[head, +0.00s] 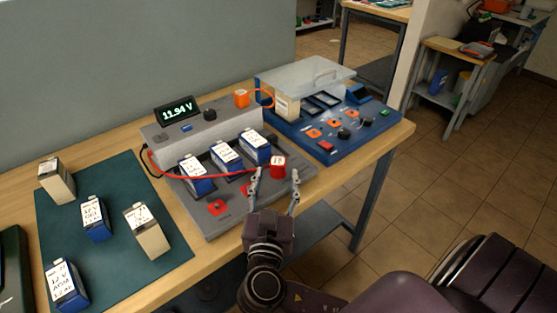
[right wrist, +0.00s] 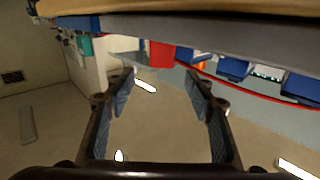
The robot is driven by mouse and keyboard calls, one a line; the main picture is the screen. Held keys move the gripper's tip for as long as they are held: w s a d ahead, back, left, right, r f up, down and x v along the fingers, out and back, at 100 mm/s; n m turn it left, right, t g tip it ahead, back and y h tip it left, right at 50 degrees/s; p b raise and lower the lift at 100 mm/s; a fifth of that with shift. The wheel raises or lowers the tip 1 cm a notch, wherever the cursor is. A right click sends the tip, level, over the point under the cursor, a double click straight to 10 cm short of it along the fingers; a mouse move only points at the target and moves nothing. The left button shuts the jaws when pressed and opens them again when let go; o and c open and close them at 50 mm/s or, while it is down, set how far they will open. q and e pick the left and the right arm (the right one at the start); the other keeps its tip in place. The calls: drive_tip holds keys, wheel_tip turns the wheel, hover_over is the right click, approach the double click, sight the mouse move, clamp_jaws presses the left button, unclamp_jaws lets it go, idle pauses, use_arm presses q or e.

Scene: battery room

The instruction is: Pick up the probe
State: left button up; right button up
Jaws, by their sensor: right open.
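The red probe (head: 278,163) is a small red block with a pale mark on its face, at the front right of the grey battery tester (head: 208,196). A red cable (head: 198,173) runs from the tester's left side toward it. My right gripper (head: 275,174) is open, with one finger on each side of the probe's near end. In the right wrist view the probe (right wrist: 161,54) shows just beyond the open, empty fingertips (right wrist: 159,76). I cannot tell whether the fingers touch it. My left gripper is not in view.
Three blue batteries (head: 226,156) stand in the tester, close left of my right gripper. Its display (head: 177,109) reads 11.94 V. A blue box with a clear lid (head: 310,74) stands to the right. A green mat (head: 112,274) holds several batteries at left.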

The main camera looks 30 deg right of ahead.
sight(277, 167)
drive_tip(key=x, duration=0.2)
drive_tip(key=p+x, duration=0.1)
drive_tip(key=x, duration=0.3)
drive_tip(key=shift+a+f, duration=0.1)
drive_tip(key=shift+f, duration=0.15)
drive_tip(key=c, duration=1.2)
